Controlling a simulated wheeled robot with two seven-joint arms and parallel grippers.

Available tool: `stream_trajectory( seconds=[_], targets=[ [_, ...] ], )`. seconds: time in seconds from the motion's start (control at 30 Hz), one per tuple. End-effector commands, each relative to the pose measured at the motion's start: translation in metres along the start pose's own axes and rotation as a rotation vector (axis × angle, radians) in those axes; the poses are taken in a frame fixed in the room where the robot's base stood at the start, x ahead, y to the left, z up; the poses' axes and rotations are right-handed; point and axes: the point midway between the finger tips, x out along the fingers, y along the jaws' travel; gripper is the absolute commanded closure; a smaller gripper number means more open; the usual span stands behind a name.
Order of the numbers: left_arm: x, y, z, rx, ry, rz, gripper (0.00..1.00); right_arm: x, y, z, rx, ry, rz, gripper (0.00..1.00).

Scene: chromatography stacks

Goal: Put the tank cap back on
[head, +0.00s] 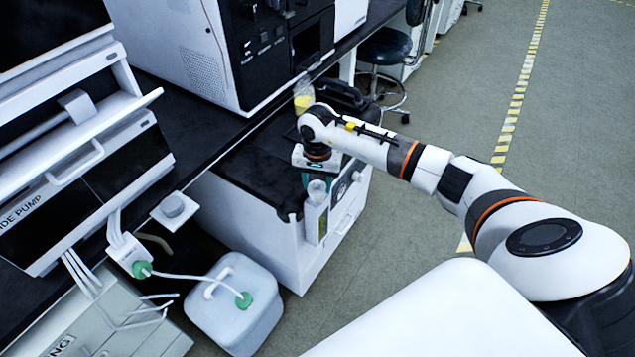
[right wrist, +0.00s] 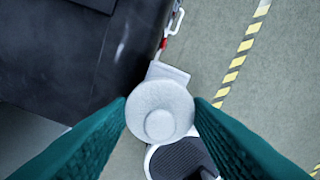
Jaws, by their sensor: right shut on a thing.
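My right gripper (head: 318,182) has teal fingers and is shut on a round pale grey cap (right wrist: 160,108) with a raised round centre. In the head view the cap (head: 317,191) shows below the fingers, over the front end of a white cabinet with a black top. A white tank (head: 222,318) stands at the lower left with a green fitting, a white connector and a tube on its top. It is clear of the gripper. I cannot tell whether it has an open mouth. My left gripper is not in view.
A pale narrow holder (head: 314,222) is at the front of the white cabinet (head: 275,245), below the cap. A flask with yellow liquid (head: 303,98) stands behind my right wrist. Pump units (head: 75,190) fill the left. Open floor (head: 440,120) lies to the right.

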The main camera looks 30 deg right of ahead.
Motion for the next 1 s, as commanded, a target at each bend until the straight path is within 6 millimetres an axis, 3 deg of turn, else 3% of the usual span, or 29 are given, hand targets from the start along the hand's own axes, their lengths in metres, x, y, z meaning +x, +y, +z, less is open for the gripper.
stream_trajectory(
  seconds=[1.0],
  targets=[
    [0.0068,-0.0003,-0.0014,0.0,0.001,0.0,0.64,0.003,-0.0004,-0.0001,-0.001,0.0,0.0,0.77]
  ],
)
